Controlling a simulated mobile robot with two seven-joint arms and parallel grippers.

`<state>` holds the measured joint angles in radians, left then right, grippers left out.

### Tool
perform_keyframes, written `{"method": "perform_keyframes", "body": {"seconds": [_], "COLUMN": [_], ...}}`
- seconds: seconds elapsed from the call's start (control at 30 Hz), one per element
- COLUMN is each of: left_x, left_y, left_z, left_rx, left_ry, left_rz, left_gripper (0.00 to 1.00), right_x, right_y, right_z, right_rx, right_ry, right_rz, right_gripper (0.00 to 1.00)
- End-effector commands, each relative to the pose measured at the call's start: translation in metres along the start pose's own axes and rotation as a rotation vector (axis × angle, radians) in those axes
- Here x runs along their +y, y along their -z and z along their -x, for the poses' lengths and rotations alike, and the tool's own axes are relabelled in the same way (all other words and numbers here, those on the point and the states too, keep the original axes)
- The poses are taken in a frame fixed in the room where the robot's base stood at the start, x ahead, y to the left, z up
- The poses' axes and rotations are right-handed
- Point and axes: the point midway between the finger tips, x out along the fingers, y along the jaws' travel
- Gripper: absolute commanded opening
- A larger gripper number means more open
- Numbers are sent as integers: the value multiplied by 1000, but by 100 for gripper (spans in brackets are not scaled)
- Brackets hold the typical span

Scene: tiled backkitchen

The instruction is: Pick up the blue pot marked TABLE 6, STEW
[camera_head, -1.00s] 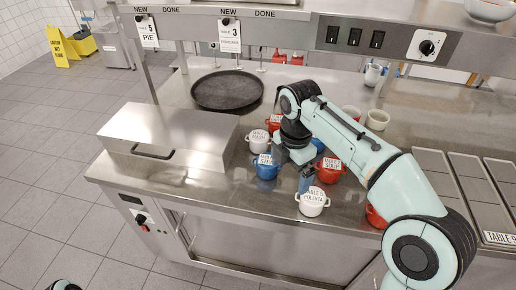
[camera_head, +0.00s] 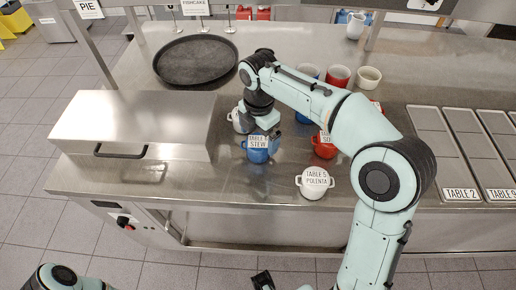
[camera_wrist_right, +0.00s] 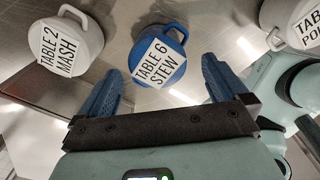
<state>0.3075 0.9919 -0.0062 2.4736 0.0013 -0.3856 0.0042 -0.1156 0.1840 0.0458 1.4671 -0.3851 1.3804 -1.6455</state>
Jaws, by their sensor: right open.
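The blue pot (camera_head: 258,155) marked TABLE 6, STEW stands upright on the steel counter, its label facing up. In the right wrist view the blue pot (camera_wrist_right: 172,42) is at top centre, just beyond and between the two blue fingertips. My right gripper (camera_wrist_right: 160,70) is open with nothing between its fingers. In the head view it is close behind and above the pot, and my wrist hides most of the fingers. Contact with the pot cannot be made out.
The white TABLE 2 MASH pot (camera_wrist_right: 65,45) is left of the blue pot in the wrist view. The white TABLE 5 POLENTA pot (camera_head: 314,184) and a red pot (camera_head: 324,150) stand to the right. A steel box (camera_head: 135,118) is left; a black round tray (camera_head: 196,60) lies behind.

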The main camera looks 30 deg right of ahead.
Motion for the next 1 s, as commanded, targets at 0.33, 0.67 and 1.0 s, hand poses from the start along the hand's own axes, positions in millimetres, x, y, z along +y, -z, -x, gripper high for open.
{"method": "perform_keyframes", "body": {"seconds": [0.33, 0.67, 1.0], "left_x": [-3, -3, -3], "left_y": [0, 0, 0], "left_z": [-8, -10, -10], "left_rx": [-2, -2, -2], "left_ry": [1, 1, 1], "left_rz": [0, 1, 1], "left_gripper": [43, 43, 43], "right_x": [2, 2, 2], "right_y": [0, 0, 0], "right_z": [-42, -54, -53], "right_rx": [0, 0, 0], "right_ry": [2, -1, -3], "right_rz": [0, -1, 0], "right_gripper": [100, 100, 34]}}
